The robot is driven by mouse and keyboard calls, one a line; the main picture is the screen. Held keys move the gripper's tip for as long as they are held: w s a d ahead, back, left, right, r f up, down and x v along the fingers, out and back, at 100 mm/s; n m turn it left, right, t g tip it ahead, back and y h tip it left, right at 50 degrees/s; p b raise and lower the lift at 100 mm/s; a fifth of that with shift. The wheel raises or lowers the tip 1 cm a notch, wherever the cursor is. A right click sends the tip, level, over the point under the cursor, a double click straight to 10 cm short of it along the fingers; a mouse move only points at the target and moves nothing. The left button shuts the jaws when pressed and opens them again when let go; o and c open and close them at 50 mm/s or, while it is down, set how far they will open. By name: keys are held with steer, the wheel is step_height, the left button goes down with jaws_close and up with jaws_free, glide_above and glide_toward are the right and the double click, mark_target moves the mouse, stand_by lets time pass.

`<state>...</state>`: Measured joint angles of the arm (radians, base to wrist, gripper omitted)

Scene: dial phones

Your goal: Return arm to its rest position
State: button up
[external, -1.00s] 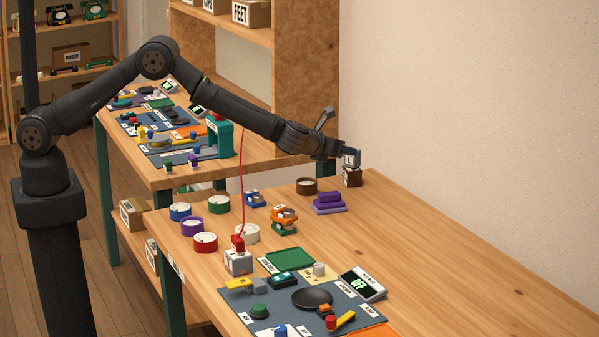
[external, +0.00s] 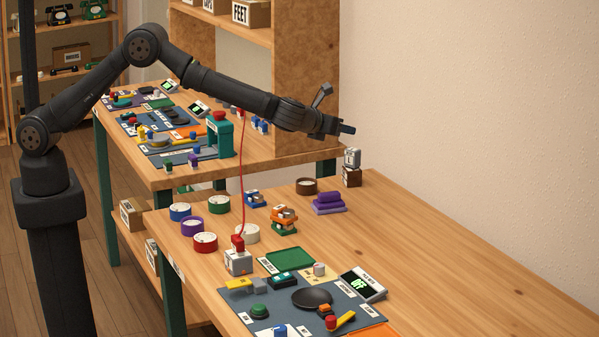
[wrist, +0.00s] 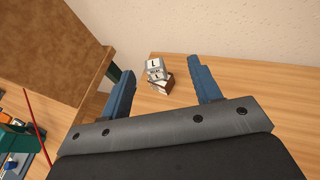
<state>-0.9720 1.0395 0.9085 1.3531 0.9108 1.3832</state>
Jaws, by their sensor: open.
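My gripper (external: 345,129) is raised in the air above the back of the near table. In the wrist view my gripper (wrist: 165,82) has its two blue-grey fingers wide apart, with nothing held between them. A small stack stands at the back edge of the near table: a grey block (external: 352,158) on top of a brown block (external: 352,177). In the wrist view the grey block (wrist: 154,66) and the brown block (wrist: 161,83) show beyond the fingers, apart from them.
Stacked purple pieces (external: 328,203), orange and green pieces (external: 284,218) and several round containers (external: 205,242) stand on the near table. A red cord (external: 242,170) runs up from a grey box (external: 238,262). A wooden shelf (external: 305,90) stands behind the arm. The table's right side is bare.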

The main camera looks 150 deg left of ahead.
steer(key=w+d+f+m+t, duration=0.1)
steer(key=w+d+m+t, duration=0.15)
steer(key=w, duration=0.35)
steer(key=w+d+f+m+t+y, duration=0.1)
steer(key=w+d+f, duration=0.15)
steer(key=w, duration=0.35)
steer(key=w+d+f+m+t, duration=0.1)
steer(key=w+d+m+t, duration=0.15)
steer(key=w, duration=0.45)
steer(key=shift+n, duration=0.4)
steer(key=s+a+f, duration=0.2)
steer(key=a, duration=0.1)
steer(key=s+a+f, duration=0.1)
steer(key=a+f, duration=0.1)
steer(key=a, duration=0.1)
steer(key=s+a+f, duration=0.2)
steer(key=a, duration=0.2)
steer(key=shift+s+f, duration=0.15)
steer(key=shift+s, duration=0.2)
steer(key=shift+a+f, duration=0.15)
steer(key=shift+f, duration=0.8)
steer(key=shift+r, duration=0.1)
